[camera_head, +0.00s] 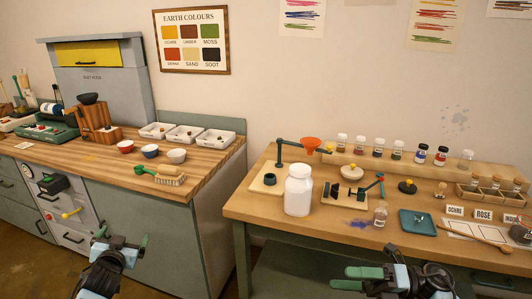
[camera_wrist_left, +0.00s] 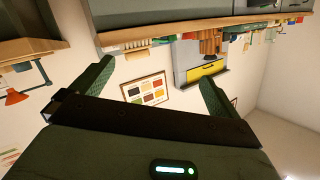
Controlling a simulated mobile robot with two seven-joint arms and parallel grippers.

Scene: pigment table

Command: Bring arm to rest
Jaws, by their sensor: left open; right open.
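My left gripper (camera_head: 121,240) is in the lower left of the head view, in front of the grey cabinets and below the left counter's top. In the left wrist view its two green fingers (camera_wrist_left: 155,72) stand wide apart with nothing between them. My right gripper (camera_head: 354,278) is at the bottom of the head view, in front of the right table's front edge. Its green fingers point left, are apart and hold nothing. Neither gripper appears to touch anything.
The left wooden counter (camera_head: 215,160) carries white trays, small bowls and a brush (camera_head: 170,180). The right table (camera_head: 260,212) carries a white jar (camera_head: 298,190), an orange funnel (camera_head: 310,144), several small bottles and a teal tray (camera_head: 417,222).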

